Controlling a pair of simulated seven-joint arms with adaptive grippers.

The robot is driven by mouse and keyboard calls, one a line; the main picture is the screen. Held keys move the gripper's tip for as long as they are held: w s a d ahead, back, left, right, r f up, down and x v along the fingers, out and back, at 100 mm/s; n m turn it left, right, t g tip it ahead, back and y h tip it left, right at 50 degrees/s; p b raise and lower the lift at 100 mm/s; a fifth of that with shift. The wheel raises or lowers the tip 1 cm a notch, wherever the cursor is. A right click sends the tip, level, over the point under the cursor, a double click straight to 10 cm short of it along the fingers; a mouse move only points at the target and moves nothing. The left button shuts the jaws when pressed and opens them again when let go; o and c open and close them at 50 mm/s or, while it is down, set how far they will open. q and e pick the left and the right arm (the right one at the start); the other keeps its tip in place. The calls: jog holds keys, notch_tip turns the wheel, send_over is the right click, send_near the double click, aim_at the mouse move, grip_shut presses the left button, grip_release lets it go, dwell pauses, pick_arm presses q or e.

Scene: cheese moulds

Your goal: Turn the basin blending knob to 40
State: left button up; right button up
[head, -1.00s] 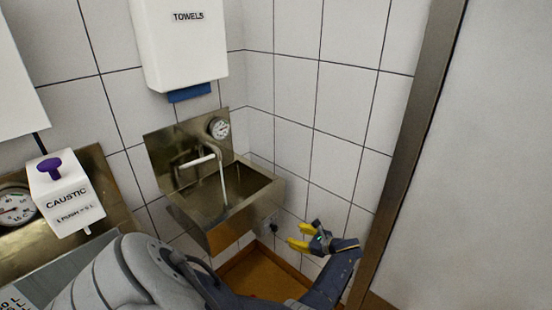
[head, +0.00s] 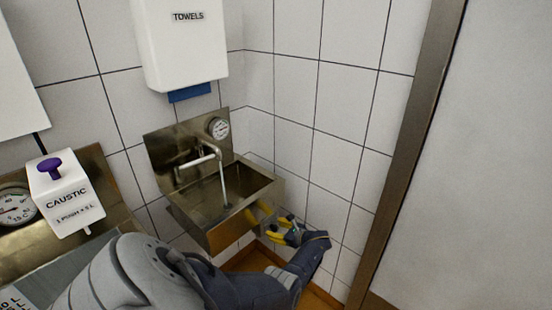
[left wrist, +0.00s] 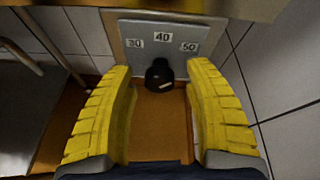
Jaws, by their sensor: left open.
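The blending knob (left wrist: 159,76) is black with a small white mark on its lower right edge in the left wrist view. It sits on a grey panel (left wrist: 140,57) labelled 30, 40 and 50, with 40 straight above the knob. My left gripper (head: 279,228) is open beside the right front of the steel basin (head: 189,214). In the left wrist view its two yellow ribbed fingers stand either side of the knob, apart from it. The knob's setting is hard to read. In the head view I cannot make out the knob. My right gripper is in neither view.
A round gauge (head: 218,128) is on the basin's back plate, and a tap (head: 207,160) arches over the bowl. A towel dispenser (head: 182,45) hangs above. A caustic dispenser (head: 66,195) is at left. A door frame (head: 408,150) stands at right.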

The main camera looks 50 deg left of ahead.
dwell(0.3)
pick_arm(q)
grip_shut()
dwell(0.4)
